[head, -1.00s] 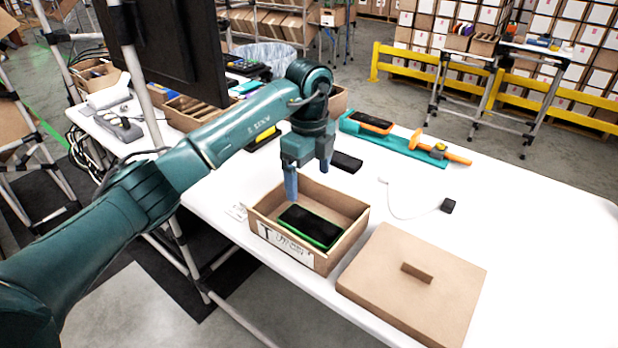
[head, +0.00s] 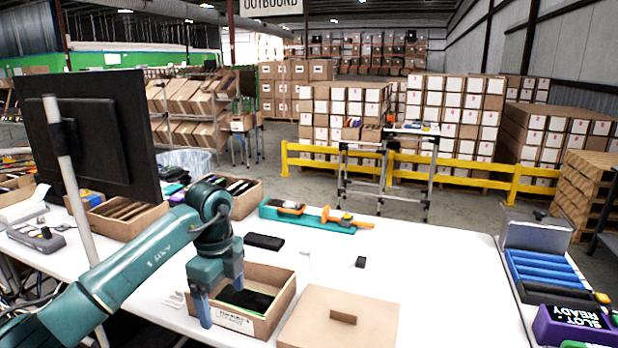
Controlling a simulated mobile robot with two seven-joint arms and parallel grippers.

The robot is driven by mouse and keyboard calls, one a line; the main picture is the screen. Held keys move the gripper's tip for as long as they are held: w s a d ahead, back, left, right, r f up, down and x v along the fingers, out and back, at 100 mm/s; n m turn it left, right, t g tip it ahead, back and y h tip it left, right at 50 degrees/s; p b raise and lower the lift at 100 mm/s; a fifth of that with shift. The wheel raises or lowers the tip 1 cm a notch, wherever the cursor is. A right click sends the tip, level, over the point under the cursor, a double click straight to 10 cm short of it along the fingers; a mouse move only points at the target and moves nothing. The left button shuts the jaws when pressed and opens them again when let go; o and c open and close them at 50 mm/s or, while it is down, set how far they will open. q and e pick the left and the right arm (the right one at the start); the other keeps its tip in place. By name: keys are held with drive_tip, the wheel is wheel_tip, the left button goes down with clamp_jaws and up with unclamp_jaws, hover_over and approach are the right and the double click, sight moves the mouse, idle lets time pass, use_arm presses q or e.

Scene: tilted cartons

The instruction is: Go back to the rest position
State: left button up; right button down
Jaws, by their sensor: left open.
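My left gripper (head: 221,300) is open. It hangs over the left part of an open cardboard box (head: 285,302) on the white table (head: 430,262), with one finger in front of the box's near left side. A dark flat item with a green edge (head: 247,299) lies in the box, partly hidden by the wall and the gripper. My right gripper is not in view.
A black block (head: 264,241) and a white cable with a black plug (head: 360,262) lie behind the box. A teal tray (head: 310,219) with orange tools lies farther back. A monitor (head: 95,140) stands at left. A blue-slatted rack (head: 545,275) and a purple bin (head: 577,325) are at right. The table's right middle is clear.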

use_arm(q)
drive_tip(key=s+d+f+m+g+h, duration=0.1)
drive_tip(key=s+d+f+m+h, duration=0.1)
drive_tip(key=s+d+f+h, duration=0.3)
drive_tip(key=s+d+f+m+g+h, duration=0.1)
drive_tip(key=s+d+m+h, duration=0.1)
drive_tip(key=d, duration=0.6)
drive_tip(key=s+d+r+n+t+h, duration=0.2)
drive_tip(key=s+d+r+t+h, duration=0.3)
drive_tip(key=d+h, duration=0.5)
drive_tip(key=s+a+f+n+t+y+p, duration=0.1)
drive_tip(key=a+f+n+t+y, duration=0.3)
drive_tip(key=a+n+t, duration=0.35)
drive_tip(key=a+f+n+t+y, duration=0.35)
drive_tip(key=a+n+t, duration=0.3)
drive_tip(key=n, duration=0.25)
drive_tip(key=s+a+f+n+g+y, duration=0.2)
drive_tip(key=s+a+f+g+y, duration=0.1)
drive_tip(key=s+f, duration=0.3)
drive_tip(key=s+a+f+n+g+y, duration=0.2)
drive_tip(key=s+a+f+g+y, duration=0.1)
drive_tip(key=s+f, duration=0.4)
drive_tip(key=shift+a+f+p, duration=0.15)
drive_tip(key=shift+a+p, duration=0.2)
drive_tip(key=shift+a, duration=0.25)
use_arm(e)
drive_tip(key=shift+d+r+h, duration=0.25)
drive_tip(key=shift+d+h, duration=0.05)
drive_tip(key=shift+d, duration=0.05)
